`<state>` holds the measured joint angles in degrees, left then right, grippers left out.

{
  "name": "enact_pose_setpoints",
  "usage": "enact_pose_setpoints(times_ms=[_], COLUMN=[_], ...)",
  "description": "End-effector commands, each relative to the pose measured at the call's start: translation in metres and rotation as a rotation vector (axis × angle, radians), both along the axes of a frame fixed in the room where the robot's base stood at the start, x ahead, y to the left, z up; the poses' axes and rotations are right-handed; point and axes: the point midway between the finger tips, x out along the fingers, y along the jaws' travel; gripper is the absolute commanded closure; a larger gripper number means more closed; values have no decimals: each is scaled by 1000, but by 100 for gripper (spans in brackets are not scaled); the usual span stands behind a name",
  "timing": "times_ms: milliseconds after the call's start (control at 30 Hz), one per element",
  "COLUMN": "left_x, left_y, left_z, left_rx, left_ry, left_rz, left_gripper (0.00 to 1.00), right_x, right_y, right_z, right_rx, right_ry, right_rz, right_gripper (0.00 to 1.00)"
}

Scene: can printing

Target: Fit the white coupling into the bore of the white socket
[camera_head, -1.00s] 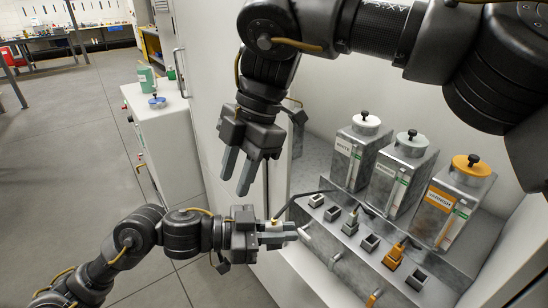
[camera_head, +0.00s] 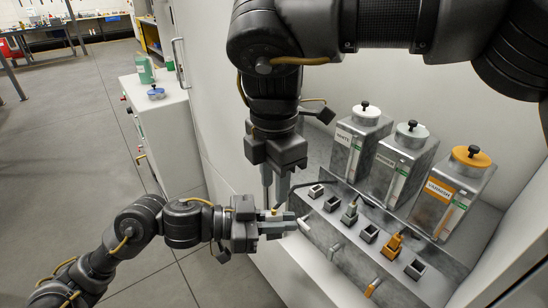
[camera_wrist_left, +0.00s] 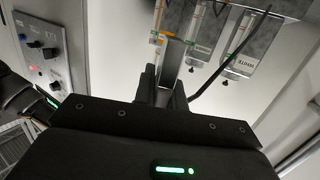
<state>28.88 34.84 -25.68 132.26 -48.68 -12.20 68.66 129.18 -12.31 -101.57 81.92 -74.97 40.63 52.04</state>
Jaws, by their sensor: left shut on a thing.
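My left gripper (camera_head: 274,224) comes in from the left and is shut on the coupling (camera_head: 274,212). Only a small brass-coloured part of the coupling shows, and the jaws hide the rest. A black hose runs from it up towards the white tank. In the left wrist view the left jaws (camera_wrist_left: 163,90) show, but I cannot make out the coupling. My right gripper (camera_head: 275,195) points down from above, its fingers apart, close to the coupling; I cannot tell whether they touch. A white stub (camera_head: 304,226) is on the front ledge right of the jaws. I cannot tell whether it is the white socket.
Tanks labelled white (camera_head: 357,143), grey (camera_head: 403,163) and varnish (camera_head: 455,190) stand behind the ledge. Square holders (camera_head: 332,204) line it; a grey coupling (camera_head: 349,214) and an orange one (camera_head: 395,245) sit in two. The floor at left is open.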

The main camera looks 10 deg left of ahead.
Motion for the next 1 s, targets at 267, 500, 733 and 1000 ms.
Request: enact_pose_setpoints(times_ms=[267, 500, 733, 1000], left_x=[0, 0, 0, 0], left_y=[0, 0, 0, 0], left_z=[0, 0, 0, 0], left_rx=[-1, -1, -1, -1], left_ry=[0, 0, 0, 0], left_rz=[0, 0, 0, 0], left_gripper=[100, 100, 100, 100], right_x=[-1, -1, -1, 0], right_y=[0, 0, 0, 0], right_z=[-42, -54, -54, -54], right_rx=[-1, 1, 1, 1], right_ry=[2, 1, 1, 1], right_rz=[1, 0, 0, 0], right_gripper=[65, 65, 65, 99])
